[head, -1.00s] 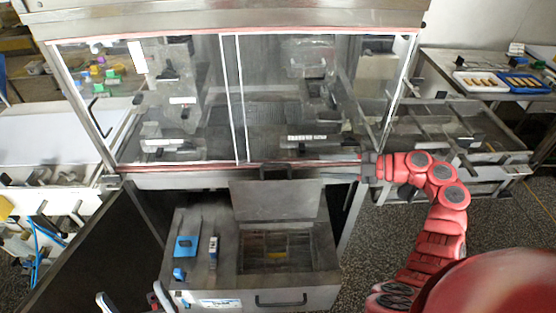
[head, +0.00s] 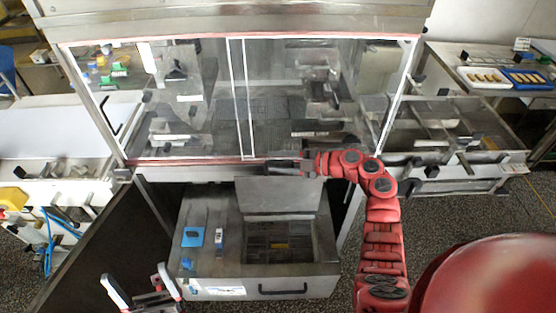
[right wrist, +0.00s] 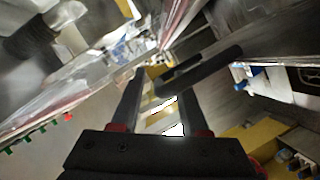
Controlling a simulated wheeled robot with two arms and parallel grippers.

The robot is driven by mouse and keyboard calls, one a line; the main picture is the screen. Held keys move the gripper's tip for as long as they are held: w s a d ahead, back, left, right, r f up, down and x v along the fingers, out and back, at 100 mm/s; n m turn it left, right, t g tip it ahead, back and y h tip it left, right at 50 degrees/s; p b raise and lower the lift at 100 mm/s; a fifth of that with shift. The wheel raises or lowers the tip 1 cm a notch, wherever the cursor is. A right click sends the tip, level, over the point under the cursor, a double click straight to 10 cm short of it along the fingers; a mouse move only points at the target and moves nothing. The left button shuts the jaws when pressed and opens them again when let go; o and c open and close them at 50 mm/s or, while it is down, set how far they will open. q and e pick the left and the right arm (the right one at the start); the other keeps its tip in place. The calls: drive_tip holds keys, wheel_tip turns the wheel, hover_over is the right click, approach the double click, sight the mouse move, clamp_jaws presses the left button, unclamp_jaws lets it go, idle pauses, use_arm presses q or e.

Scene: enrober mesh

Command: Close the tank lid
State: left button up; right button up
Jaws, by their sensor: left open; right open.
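The tank (head: 310,270) is a grey metal box below the glazed machine. Its lid (head: 278,197) stands raised at the back of the opening, which shows a dark grid inside. My right gripper (head: 284,166) is at the lid's top edge, just under the machine's front sill. In the right wrist view its two fingers (right wrist: 160,105) are apart, with a dark bar handle (right wrist: 200,72) just beyond the tips. I cannot tell whether they touch it. My left gripper (head: 143,287) is open and empty, left of the tank's front.
The machine's glass front (head: 290,100) rises directly behind the lid. A blue item (head: 193,236) lies on the tank's left top, beside a small white-and-blue bottle (head: 219,236). A front handle (head: 282,289) sits on the tank. A steel side table (head: 450,130) stands at right.

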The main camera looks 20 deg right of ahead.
clamp_jaws()
drive_tip(key=shift+r, duration=0.1)
idle(1.2)
